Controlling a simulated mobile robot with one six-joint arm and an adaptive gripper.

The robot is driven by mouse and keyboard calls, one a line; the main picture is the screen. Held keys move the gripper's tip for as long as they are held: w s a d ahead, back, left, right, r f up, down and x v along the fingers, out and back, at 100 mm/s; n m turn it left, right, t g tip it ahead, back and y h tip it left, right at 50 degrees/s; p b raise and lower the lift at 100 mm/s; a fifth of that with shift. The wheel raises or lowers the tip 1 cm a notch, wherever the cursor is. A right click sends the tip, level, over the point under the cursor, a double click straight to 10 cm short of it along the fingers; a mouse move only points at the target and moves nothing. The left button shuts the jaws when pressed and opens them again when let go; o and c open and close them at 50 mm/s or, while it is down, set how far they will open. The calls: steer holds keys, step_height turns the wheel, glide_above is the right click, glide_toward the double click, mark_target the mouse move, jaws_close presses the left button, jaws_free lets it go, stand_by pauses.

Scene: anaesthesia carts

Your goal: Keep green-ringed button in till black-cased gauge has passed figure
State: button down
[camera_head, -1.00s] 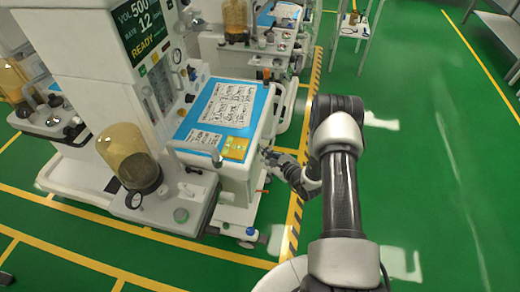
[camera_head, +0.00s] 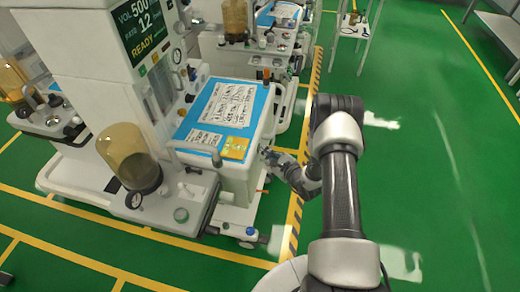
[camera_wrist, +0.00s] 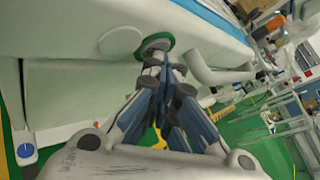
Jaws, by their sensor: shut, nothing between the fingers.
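The green-ringed button (camera_wrist: 157,43) is on the pale side panel of the cart, below its blue top edge, in the wrist view. My gripper (camera_wrist: 163,72) is shut and empty, its fingertips right at the button's lower edge; I cannot tell whether they press it. In the head view my gripper (camera_head: 268,154) is at the cart's right side, and the button there is hidden.
A white bar handle (camera_wrist: 220,75) stands out from the panel just right of my fingers. The cart's blue top (camera_head: 195,118) carries paper sheets and a yellow pad (camera_head: 236,148). Another cart stands behind.

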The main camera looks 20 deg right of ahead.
steer(key=shift+s+d, duration=0.5)
steer(key=shift+d, duration=0.2)
steer(key=s+d, duration=0.2)
steer(key=d, duration=0.2)
steer(key=shift+s+d+b, duration=0.1)
steer(key=shift+s+b, duration=0.3)
steer(key=shift+r, duration=0.1)
